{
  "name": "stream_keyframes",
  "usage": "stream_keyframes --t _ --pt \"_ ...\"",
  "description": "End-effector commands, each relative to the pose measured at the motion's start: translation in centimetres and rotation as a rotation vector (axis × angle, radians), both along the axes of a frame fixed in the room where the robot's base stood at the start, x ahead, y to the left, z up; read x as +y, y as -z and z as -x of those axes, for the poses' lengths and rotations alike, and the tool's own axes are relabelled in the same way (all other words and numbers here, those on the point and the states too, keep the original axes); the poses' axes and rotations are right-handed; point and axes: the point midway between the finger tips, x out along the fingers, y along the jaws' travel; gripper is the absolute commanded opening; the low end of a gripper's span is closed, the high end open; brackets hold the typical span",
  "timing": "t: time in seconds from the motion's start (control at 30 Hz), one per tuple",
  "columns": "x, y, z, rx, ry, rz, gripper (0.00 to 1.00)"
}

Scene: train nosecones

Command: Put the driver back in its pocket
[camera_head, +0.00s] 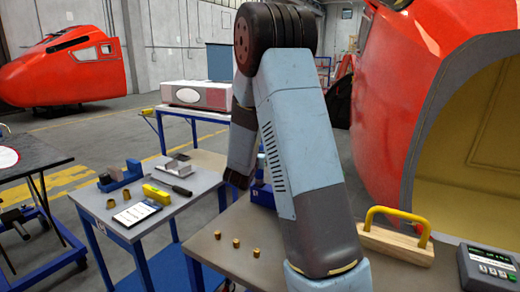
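A dark, slim tool that looks like the driver (181,190) lies on the small grey side table (180,213), just right of a yellow block (157,194). I cannot make out a pocket for certain. A blue holder-like stand (121,177) is at the table's back left, and a blue item with a pale mark (262,194) is partly hidden behind my arm. My arm rises in the middle and folds down on its far side. Its dark end, my gripper (237,179), hangs right of the side table, apart from the driver. Its fingers are not clear.
The side table also holds a tablet-like panel (137,213), brass rings (110,203) and a grey tray (173,169). The near bench has small brass pieces (236,243), a wooden block with yellow handle (397,242) and a keypad device (488,268). A red nosecone (392,85) fills the right.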

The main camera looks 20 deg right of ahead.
Motion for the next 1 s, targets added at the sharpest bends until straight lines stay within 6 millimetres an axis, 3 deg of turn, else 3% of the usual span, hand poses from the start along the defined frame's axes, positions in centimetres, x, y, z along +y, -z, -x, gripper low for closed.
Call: stream_keyframes --t 1.0 --pt "0.09 0.85 -0.04 -0.002 -0.001 0.001 0.10"
